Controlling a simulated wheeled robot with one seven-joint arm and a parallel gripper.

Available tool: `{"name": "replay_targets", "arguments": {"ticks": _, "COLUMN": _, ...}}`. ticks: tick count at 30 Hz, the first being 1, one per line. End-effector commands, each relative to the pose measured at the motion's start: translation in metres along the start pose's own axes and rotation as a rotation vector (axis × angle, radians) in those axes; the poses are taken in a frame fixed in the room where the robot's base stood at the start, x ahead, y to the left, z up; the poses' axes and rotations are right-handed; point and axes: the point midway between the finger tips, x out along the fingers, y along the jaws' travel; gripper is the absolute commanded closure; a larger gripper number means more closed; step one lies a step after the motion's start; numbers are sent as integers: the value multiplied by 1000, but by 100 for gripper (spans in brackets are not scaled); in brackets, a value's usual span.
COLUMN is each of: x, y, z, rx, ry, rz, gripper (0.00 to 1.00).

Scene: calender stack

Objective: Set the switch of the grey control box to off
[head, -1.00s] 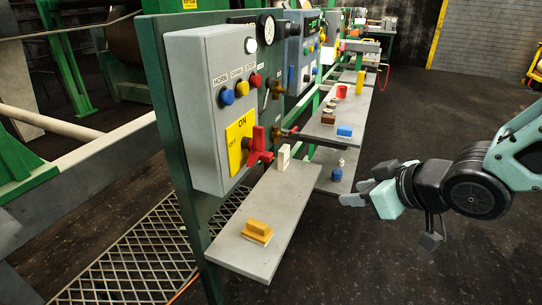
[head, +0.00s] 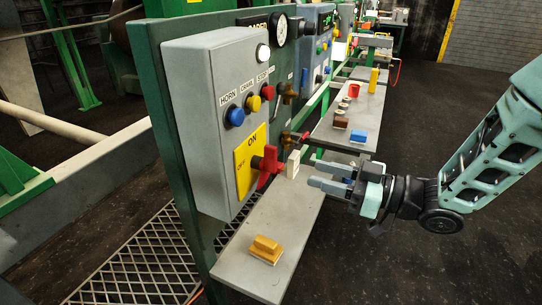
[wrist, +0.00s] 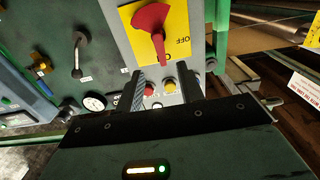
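The grey control box (head: 188,110) is mounted on a green panel at the left of the head view. Its red switch (head: 268,164) sticks out from a yellow plate (head: 241,172) with ON at the top and OFF at the left. In the wrist view the switch (wrist: 150,18) is at the top, its narrow end pointing towards the button side, by the partly covered ON label; OFF is to its right. My gripper (head: 328,176) is open and empty, right of the switch and apart from it. Its fingers (wrist: 164,88) also show in the wrist view, below the switch.
Blue (head: 235,116), yellow (head: 253,103) and red (head: 267,92) buttons sit above the switch. A white block (head: 292,164) stands close to the switch. A yellow block (head: 264,248) lies on the grey shelf (head: 300,215) below. The dark floor at the right is open.

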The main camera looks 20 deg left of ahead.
Motion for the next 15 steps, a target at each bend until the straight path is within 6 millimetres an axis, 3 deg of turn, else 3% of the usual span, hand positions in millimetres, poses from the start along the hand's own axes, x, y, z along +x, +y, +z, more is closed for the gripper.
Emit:
{"name": "replay_targets", "arguments": {"ticks": 9, "x": 68, "y": -1, "z": -2, "rx": 0, "ry": -1, "rz": -2, "gripper": 62}}
{"name": "replay_targets", "arguments": {"ticks": 15, "x": 100, "y": 0, "z": -2, "rx": 0, "ry": -1, "rz": -1, "gripper": 62}}
